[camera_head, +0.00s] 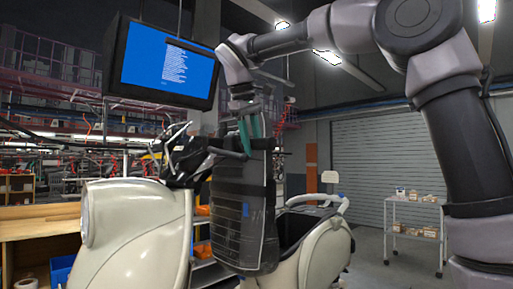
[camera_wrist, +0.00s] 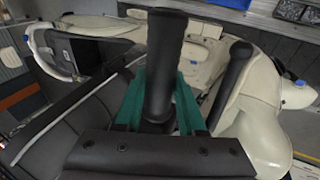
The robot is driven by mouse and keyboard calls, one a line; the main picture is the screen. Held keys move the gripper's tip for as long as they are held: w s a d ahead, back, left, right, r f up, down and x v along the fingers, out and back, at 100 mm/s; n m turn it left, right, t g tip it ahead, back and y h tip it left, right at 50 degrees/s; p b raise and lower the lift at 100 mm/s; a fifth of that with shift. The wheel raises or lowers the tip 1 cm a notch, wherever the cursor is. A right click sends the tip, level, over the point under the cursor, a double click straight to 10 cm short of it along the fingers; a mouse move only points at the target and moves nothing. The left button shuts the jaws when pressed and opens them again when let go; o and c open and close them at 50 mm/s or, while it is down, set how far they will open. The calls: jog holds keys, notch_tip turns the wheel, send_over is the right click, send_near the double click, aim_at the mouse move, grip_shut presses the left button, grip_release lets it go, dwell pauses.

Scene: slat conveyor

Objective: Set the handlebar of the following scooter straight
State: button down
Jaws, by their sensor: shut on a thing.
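A cream scooter body (camera_head: 140,228) with a round headlight (camera_head: 87,217) stands at the left front in the head view. Its black handlebar (camera_head: 187,165), with cables and levers, sits above it, turned at an angle. My gripper (camera_head: 246,134) reaches down from above, its teal fingers at the bar's right end. In the wrist view my gripper (camera_wrist: 161,100) is shut around a black handlebar grip (camera_wrist: 167,45), one teal finger on each side. A dark lever (camera_wrist: 233,72) runs beside the grip. The bar's far end is hard to make out.
A dark padded panel (camera_head: 238,225) stands close below my gripper. Cream bodywork (camera_head: 322,248) lies to its right. A blue screen (camera_head: 165,65) hangs above left. A shelf cart (camera_head: 415,212) stands back right, with open floor around it.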

jog(key=shift+s+a+r, duration=0.15)
jog(key=shift+s+a, duration=0.2)
jog(key=shift+s, duration=0.1)
jog(key=shift+c, duration=2.1)
grip_release()
jog(key=shift+r, duration=0.1)
jog(key=v, duration=1)
jog(key=shift+r, duration=0.35)
